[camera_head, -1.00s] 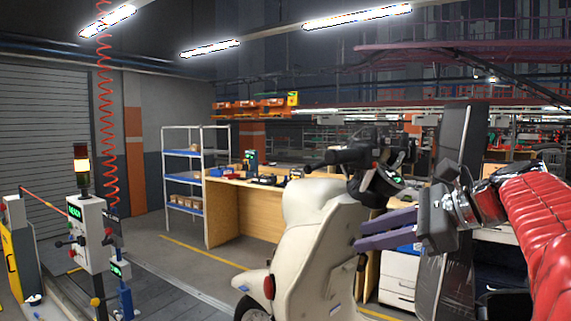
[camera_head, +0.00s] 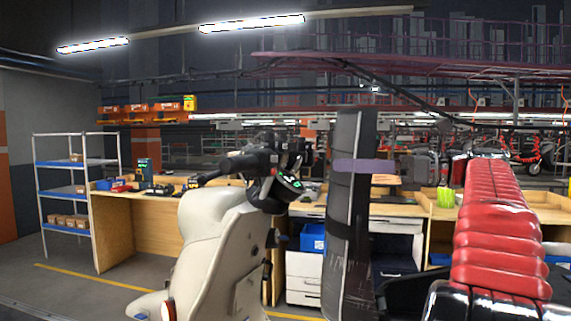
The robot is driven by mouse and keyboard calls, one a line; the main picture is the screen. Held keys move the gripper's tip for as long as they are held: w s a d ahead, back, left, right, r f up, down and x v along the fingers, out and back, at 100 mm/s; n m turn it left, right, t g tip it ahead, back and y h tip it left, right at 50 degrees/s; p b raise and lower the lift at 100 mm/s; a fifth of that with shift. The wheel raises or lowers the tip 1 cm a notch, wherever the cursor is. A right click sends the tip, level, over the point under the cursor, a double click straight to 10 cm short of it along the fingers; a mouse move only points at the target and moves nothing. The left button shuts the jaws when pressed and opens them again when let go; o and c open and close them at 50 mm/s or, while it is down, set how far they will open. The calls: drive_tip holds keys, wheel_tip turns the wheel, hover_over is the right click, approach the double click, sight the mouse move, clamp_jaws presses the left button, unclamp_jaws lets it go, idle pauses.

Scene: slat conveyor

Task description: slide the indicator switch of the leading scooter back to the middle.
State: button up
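The indicator switch is too small to make out among the dark handlebar parts. No held object shows.
Behind are a wooden workbench (camera_head: 150,225), a blue-shelved rack (camera_head: 60,193), white drawers (camera_head: 305,265) and more benches. My red-sleeved arm fills the right side. Open floor with a yellow line lies at lower left.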

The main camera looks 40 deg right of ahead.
sight(274, 159)
drive_tip(key=x, duration=1.4)
clamp_jaws()
idle(0.6)
